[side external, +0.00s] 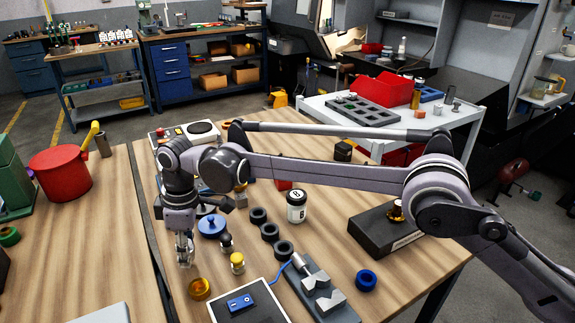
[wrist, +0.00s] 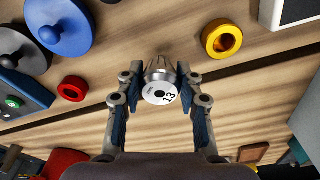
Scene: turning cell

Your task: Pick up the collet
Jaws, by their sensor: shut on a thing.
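The collet (wrist: 158,92) is a short silver tapered piece with a pale round end face marked 13 and a small dark centre hole. In the wrist view it sits between the two blue-padded fingers of my gripper (wrist: 159,78), which is shut on it. In the side view my gripper (side external: 184,252) points down over the left part of the wooden table. The collet is too small there to make out clearly between the fingers. I cannot tell exactly how high it is above the table.
An amber ring (side external: 200,288) lies close to my gripper. A blue knobbed disc (side external: 211,226), a yellow-capped bottle (side external: 237,262), several black rings (side external: 269,232) and a white jar (side external: 297,206) stand to the right.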

